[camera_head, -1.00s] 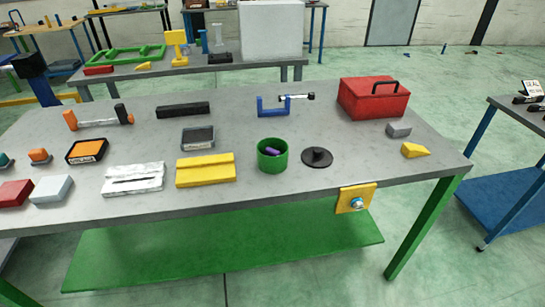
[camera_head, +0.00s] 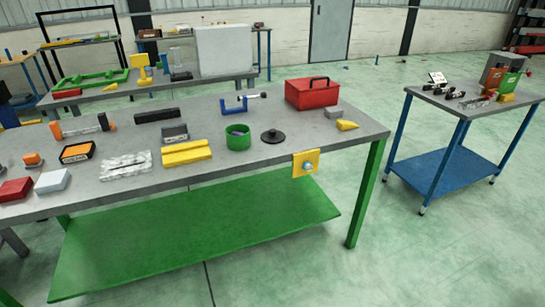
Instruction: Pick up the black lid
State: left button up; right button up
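The black lid (camera_head: 273,136) is a flat round disc with a small knob on top. It lies on the grey workbench (camera_head: 340,155), near its front edge. A green round container (camera_head: 238,137) stands just left of the lid, apart from it, with a purple item inside. Neither of my grippers shows in the head view, and nothing touches the lid.
A yellow wedge (camera_head: 347,125), a grey block (camera_head: 333,112) and a red toolbox (camera_head: 312,94) are right of and behind the lid. A yellow block (camera_head: 187,153) lies left. A blue cart (camera_head: 450,165) stands right, with open floor between.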

aim_at(272, 135)
jog(key=z, duration=1.55)
jog(key=i, duration=1.85)
jog(key=u, duration=0.6)
